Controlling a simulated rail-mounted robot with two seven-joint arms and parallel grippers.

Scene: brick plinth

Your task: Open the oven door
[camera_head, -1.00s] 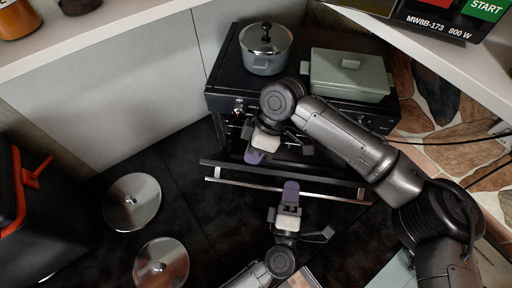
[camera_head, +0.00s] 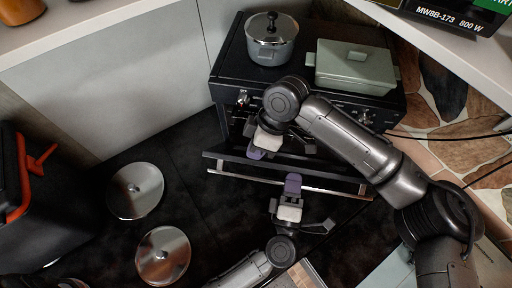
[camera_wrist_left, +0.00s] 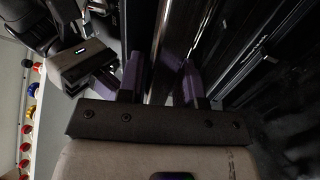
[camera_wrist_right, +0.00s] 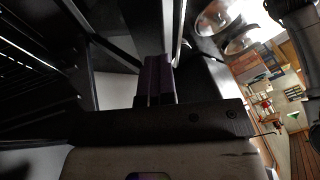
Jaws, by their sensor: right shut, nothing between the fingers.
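The oven (camera_head: 232,62) is black, with its door (camera_head: 222,158) tilted partly open towards me. A bright metal handle bar (camera_head: 238,177) runs along the door's outer side. My left gripper (camera_head: 292,184) is at the middle of this bar. In the left wrist view, the bar (camera_wrist_left: 168,45) lies between its purple fingers (camera_wrist_left: 162,78), which are apart; whether they touch it is unclear. My right gripper (camera_head: 257,153) is shut and empty, at the gap between the door's top edge and the oven front. Its closed fingers (camera_wrist_right: 154,80) show in the right wrist view.
A lidded steel pot (camera_head: 271,50) and a green lidded dish (camera_head: 352,78) stand on the oven top. Two round metal lids (camera_head: 135,190) (camera_head: 162,256) lie on the dark floor at left. A black and orange box (camera_head: 50,215) stands at far left.

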